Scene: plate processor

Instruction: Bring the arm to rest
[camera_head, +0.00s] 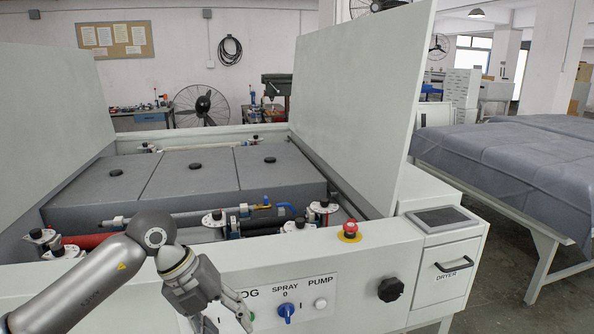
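My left arm comes in from the lower left, and its grey gripper (222,318) hangs in front of the processor's control panel (262,312). Its fingers point down and to the right, appear spread, and hold nothing that I can see. The gripper hides the left part of the panel and part of a label ending in "OG". A blue SPRAY knob (286,312) is just right of the gripper, pointing near the 0 mark. A white PUMP button (320,303) sits farther right. My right gripper is not in view.
The plate processor's raised lids (355,100) stand open above its grey inner covers (195,180) and rollers. A red emergency button (350,229), a black knob (391,289) and the DRYER unit (447,268) are at the right. A covered table (510,170) stands beyond an open floor strip.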

